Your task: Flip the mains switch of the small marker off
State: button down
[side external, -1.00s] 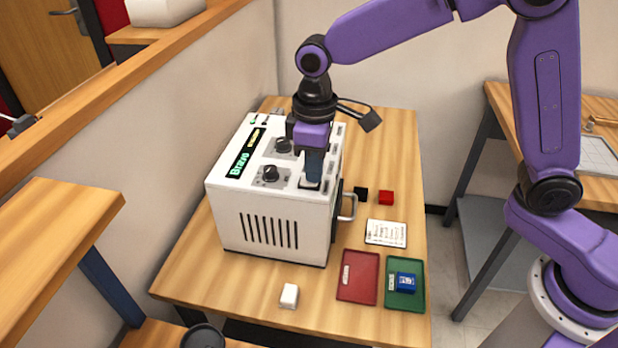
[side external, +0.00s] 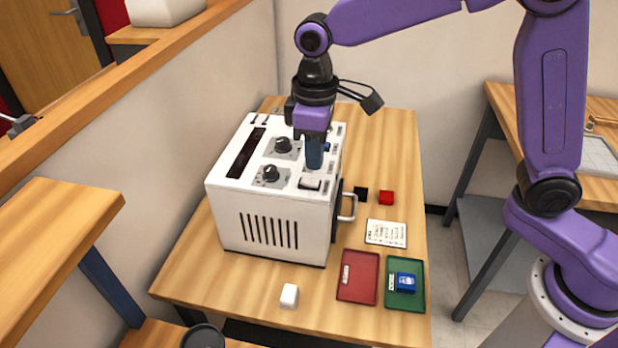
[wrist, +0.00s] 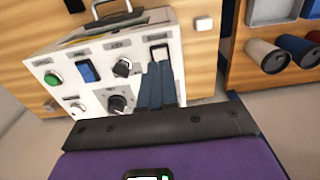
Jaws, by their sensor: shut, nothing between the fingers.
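The small marker (side external: 262,190) is a white box with a control panel on top, standing on the wooden table. Its display (side external: 246,152) is dark. A white rocker switch in a dark frame (side external: 309,182) sits at the panel's near right corner; it also shows in the wrist view (wrist: 159,52). My gripper (side external: 314,166) is shut and empty, its fingertips just above and behind the rocker in the side view. In the wrist view the closed fingers (wrist: 158,66) end beside the rocker. I cannot tell whether they touch it.
Two black knobs (side external: 271,173), a blue control (wrist: 88,72) and a green button (wrist: 52,79) share the panel. A handle (side external: 349,208) sticks out on the right. A red tray (side external: 357,291), a green tray (side external: 405,302), a card (side external: 386,233) and small blocks lie on the table.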

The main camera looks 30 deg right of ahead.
aim_at(314, 182)
jog(key=shift+r, duration=1.8)
jog(key=s+d+f+n, duration=0.1)
jog(key=s+d+f, duration=0.2)
jog(key=s+d, duration=0.6)
jog(key=s+d+f+n, duration=0.2)
jog(key=s+d, duration=0.7)
jog(key=s, duration=0.7)
jog(key=shift+d+f+n, duration=0.3)
jog(key=shift+d+f, duration=0.1)
jog(key=shift+f, duration=0.1)
